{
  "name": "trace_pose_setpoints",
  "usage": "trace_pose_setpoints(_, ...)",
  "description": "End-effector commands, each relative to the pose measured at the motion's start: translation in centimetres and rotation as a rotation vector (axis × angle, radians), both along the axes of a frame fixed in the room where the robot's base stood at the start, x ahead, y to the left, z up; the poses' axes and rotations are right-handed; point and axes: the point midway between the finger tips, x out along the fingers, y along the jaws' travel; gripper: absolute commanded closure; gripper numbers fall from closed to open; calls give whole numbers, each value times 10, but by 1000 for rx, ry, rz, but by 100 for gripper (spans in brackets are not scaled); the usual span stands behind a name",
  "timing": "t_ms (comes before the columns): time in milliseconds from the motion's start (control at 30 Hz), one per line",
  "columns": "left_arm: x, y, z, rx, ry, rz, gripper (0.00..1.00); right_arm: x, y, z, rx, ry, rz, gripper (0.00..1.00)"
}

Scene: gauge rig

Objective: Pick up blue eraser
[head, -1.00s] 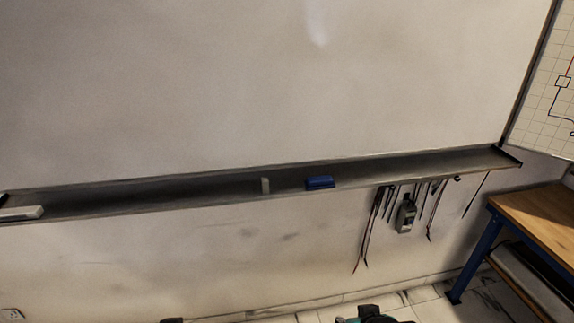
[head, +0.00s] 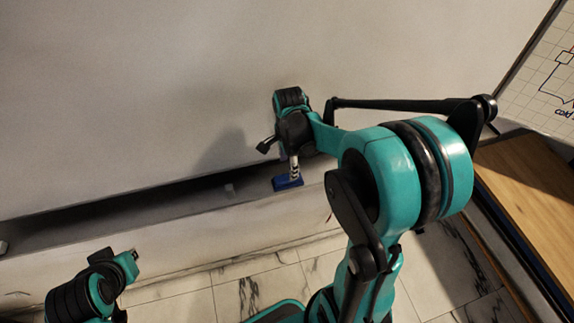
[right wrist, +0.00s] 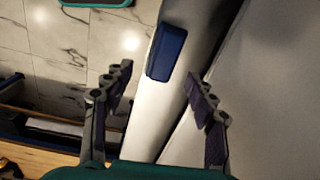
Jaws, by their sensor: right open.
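The blue eraser (head: 283,184) lies in the dark tray (head: 120,215) under the whiteboard. In the right wrist view the eraser (right wrist: 167,52) is a rounded blue block just beyond the fingertips. My right gripper (head: 293,172) is over the eraser and partly covers it in the head view. In the right wrist view my right gripper (right wrist: 158,80) is open, with fingers apart and nothing between the tips. Whether a fingertip touches the eraser I cannot tell. My left arm shows at the bottom left of the head view, but I cannot make out its gripper.
A white object (head: 3,246) shows at the tray's left end. The whiteboard (head: 130,90) rises behind the tray. A wooden bench (head: 530,180) stands at right. Marble floor (head: 255,285) lies below.

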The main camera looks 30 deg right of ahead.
Motion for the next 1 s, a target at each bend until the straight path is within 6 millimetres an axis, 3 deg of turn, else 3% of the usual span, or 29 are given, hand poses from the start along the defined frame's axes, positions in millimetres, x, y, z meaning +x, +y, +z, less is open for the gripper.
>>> trace_pose_setpoints(33,0,0,9,0,0,0,100,2,-3,5,4,13,-39,43)
trace_pose_setpoints(167,0,0,11,0,0,0,100,4,-7,-5,9,30,-93,43)
trace_pose_setpoints(700,0,0,10,0,0,0,100,13,-5,-74,8,29,-94,43)
trace_pose_setpoints(967,0,0,10,0,0,0,100,13,-5,-77,8,29,-93,43)
trace_pose_setpoints(1000,0,0,10,0,0,0,100,13,-5,-77,8,29,-93,48)
